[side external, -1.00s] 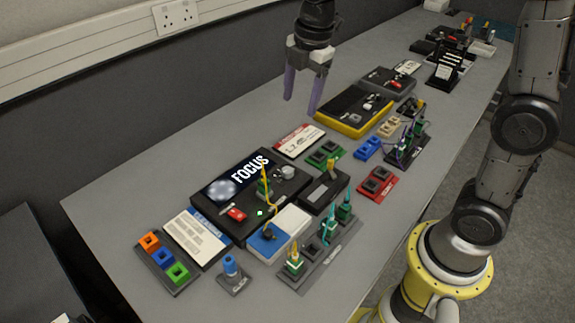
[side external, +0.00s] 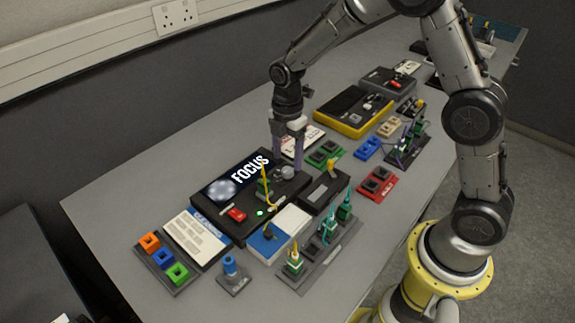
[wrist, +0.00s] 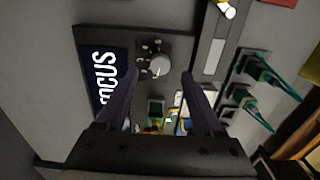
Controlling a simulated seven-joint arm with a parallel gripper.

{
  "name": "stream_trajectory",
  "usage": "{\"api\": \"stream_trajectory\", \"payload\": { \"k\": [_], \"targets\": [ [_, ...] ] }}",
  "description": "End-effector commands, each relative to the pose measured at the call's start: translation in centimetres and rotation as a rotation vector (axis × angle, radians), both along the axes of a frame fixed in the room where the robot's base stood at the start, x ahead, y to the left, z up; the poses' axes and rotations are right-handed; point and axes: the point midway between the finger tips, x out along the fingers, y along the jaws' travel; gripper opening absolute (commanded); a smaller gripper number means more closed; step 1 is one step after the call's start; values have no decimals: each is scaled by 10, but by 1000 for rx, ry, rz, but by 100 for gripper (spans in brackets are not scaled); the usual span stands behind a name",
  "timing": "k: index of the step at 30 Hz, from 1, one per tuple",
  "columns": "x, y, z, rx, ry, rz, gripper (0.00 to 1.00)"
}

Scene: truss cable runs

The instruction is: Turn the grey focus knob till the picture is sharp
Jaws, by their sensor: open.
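The black focus box (side external: 250,232) lies on the bench with a dark screen (side external: 206,193) reading "FOCUS" beside a pale, soft-edged disc. The screen also shows at the left in the wrist view (wrist: 104,85). The round grey knob (side external: 288,172) sits at the box's far right corner, and the wrist view shows it face-on (wrist: 159,66). My gripper (side external: 288,162) points down, with its two purple fingers apart just above the knob. In the wrist view the knob lies between and beyond the fingertips (wrist: 160,74); I cannot tell whether they touch it.
A green plug with a yellow cable (side external: 264,180) stands on the box near my gripper. A red switch (side external: 236,214) is on the box's front part. A black block (side external: 323,193) and a rack with teal cables (side external: 325,245) stand to the right.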

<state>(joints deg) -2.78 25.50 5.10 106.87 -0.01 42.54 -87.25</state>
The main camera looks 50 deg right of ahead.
Motion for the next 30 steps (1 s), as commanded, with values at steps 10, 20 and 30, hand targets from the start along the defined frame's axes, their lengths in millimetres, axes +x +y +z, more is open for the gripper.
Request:
{"api": "stream_trajectory", "payload": {
  "k": [10,20,30],
  "targets": [
    [0,0,-36,0,1,0,69],
    [0,0,-38,0,0,0,65],
    [0,0,-38,0,0,0,4]
  ]
}}
